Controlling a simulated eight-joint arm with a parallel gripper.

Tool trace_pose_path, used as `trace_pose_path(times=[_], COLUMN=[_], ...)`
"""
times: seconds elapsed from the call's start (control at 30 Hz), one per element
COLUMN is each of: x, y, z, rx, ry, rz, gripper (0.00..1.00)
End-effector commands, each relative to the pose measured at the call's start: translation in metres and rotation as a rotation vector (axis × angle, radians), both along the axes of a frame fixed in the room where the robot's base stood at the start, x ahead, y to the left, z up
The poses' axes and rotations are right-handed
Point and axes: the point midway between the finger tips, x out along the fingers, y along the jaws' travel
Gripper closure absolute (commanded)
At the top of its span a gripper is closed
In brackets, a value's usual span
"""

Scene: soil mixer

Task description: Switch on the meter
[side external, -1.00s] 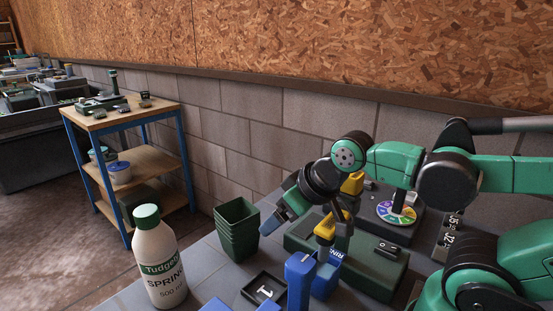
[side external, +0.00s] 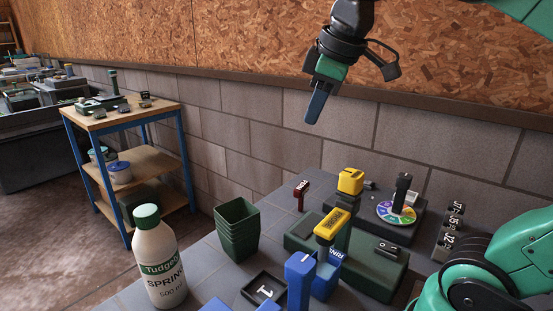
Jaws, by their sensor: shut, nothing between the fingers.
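A low dark green box (side external: 372,272) sits on the grey bench. A small black switch-like part (side external: 388,249) with a pale mark is on its top; I cannot tell whether it is on or off. I cannot tell for sure which unit is the meter. A yellow-topped, lettered tool (side external: 332,225) stands upright at the box's left. Behind is a dark unit with a coloured dial disc (side external: 396,213) and a black upright knob (side external: 402,188). My gripper (side external: 314,112) is shut and empty, high above the bench in front of the wall, touching nothing.
A blue stand (side external: 299,280), a black tray marked 1 (side external: 265,289), stacked green pots (side external: 237,226) and a white bottle (side external: 159,262) stand at the front and left. A yellow block (side external: 350,181), a red-topped item (side external: 301,190) and numbered blocks (side external: 449,235) are farther back.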

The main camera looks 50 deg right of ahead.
Motion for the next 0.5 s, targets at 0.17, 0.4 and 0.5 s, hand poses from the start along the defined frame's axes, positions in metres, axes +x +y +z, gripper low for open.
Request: trace_pose_path(times=[0.17, 0.4, 0.5], x=[-0.020, -0.057, -0.072], y=[-0.037, -0.077, -0.089], z=[-0.002, 0.000, 0.002], rx=[-0.128, -0.142, -0.103], ry=[0.218, 0.485, 0.554], rz=[0.276, 0.718, 0.894], gripper=[1.00, 1.00, 1.00])
